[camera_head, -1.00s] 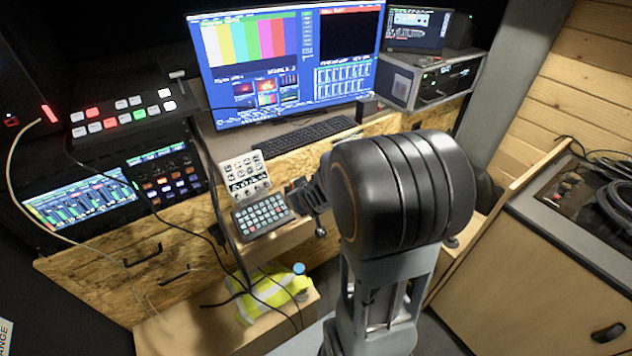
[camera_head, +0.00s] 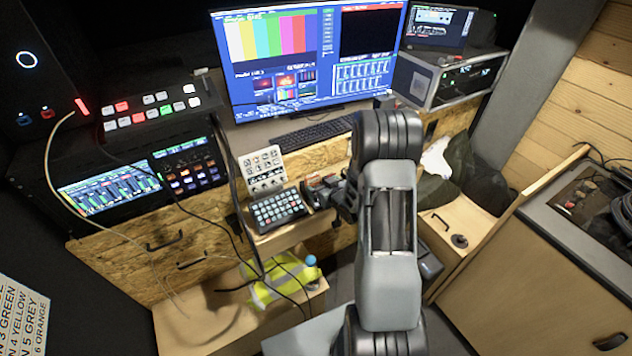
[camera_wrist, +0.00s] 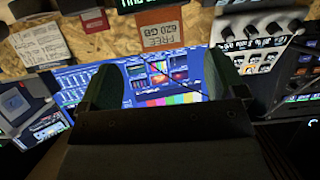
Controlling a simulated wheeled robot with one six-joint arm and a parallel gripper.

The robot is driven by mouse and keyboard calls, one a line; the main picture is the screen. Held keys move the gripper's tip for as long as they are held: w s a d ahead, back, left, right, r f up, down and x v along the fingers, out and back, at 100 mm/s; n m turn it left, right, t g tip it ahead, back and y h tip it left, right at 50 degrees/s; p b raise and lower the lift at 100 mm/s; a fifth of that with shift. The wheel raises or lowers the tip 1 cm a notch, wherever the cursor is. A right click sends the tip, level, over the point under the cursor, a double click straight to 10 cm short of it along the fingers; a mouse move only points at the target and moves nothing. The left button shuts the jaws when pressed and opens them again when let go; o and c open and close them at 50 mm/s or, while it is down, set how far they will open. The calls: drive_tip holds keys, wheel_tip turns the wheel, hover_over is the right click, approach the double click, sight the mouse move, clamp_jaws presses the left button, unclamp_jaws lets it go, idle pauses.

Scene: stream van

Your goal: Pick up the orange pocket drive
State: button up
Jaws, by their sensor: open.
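An orange-brown drive (camera_wrist: 160,36) with a pale label reading "FREE 620 GB" shows at the top middle of the wrist view. I take it as the orange pocket drive. My gripper (camera_wrist: 160,80) is open and empty, with its two green-padded fingers apart below the drive in that picture; they do not touch it. In the head view my gripper (camera_head: 335,196) is beside small red and orange items (camera_head: 323,181) right of the keypad. My arm partly hides this spot, so I cannot single out the drive there.
A dark red drive (camera_wrist: 95,20) and a white labelled card (camera_wrist: 40,42) lie left of the drive in the wrist view. A knob panel (camera_wrist: 255,28) is at right. A keypad (camera_head: 277,209), monitor (camera_head: 305,60) and loose cables crowd the head view.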

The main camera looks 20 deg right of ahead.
sight(314, 179)
drive_tip(key=shift+p+x, duration=1)
drive_tip(key=shift+x, duration=2.25)
drive_tip(key=shift+a, duration=0.1)
drive_tip(key=shift+c, duration=0.3)
drive_tip(key=c, duration=1)
drive_tip(key=shift+r, duration=0.1)
